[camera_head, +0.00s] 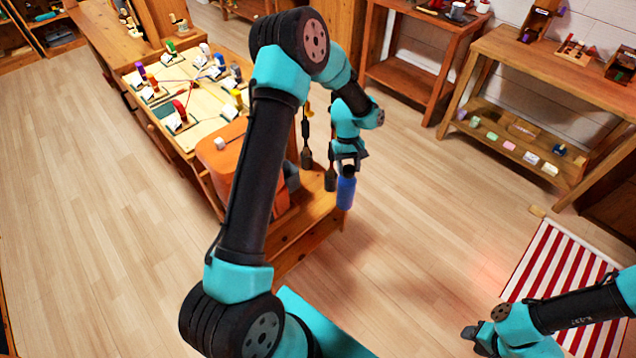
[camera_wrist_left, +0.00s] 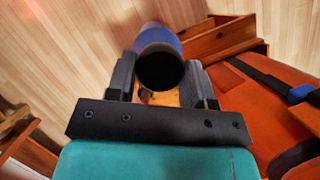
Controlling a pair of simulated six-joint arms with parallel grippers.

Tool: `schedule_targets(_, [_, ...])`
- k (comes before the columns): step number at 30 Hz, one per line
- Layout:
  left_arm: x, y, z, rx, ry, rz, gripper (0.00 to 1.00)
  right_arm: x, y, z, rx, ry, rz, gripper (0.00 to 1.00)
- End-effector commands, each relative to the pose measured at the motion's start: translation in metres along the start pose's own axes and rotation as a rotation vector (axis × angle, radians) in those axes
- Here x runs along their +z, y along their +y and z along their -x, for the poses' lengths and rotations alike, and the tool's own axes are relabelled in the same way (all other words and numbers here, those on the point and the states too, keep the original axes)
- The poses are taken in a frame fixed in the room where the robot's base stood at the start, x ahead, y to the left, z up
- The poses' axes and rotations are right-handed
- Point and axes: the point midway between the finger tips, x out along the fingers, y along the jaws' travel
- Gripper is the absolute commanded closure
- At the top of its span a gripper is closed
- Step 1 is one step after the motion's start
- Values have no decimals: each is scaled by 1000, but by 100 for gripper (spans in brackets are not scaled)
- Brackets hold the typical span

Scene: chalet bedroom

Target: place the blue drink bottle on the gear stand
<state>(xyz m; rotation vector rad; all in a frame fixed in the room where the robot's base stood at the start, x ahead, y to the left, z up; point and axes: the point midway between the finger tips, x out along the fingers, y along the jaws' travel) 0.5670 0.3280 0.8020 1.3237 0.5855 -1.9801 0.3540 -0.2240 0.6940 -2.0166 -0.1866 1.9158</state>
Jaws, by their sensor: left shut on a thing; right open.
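The blue drink bottle (camera_head: 346,192) hangs in the jaws of my left gripper (camera_head: 347,166), above the front right end of a low wooden stand (camera_head: 312,212), which looks like the gear stand. In the left wrist view the bottle (camera_wrist_left: 157,38) points away between the two fingers, its dark round end towards the camera. My left gripper (camera_wrist_left: 160,82) is shut on it. Whether the bottle touches the stand cannot be told. My right gripper (camera_head: 478,340) is open and empty at the bottom right, far from the stand.
An orange bag (camera_head: 224,160) fills much of the stand, with dark items (camera_head: 306,158) hanging beside it. A table (camera_head: 200,128) with several small objects stands behind. Shelved wooden tables (camera_head: 490,45) line the right wall. A red-striped rug (camera_head: 560,262) lies on the right. The middle floor is clear.

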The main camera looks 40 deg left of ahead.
Motion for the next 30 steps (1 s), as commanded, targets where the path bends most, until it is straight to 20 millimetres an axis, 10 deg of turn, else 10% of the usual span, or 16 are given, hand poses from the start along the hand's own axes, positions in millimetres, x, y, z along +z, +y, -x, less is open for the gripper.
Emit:
schedule_targets(15, [-119,-72,-14,190,0,460,100,0,0,0,0,0,0,57])
schedule_targets(30, [-136,-86,-16,220,2,534,100,0,0,0,0,0,0,57])
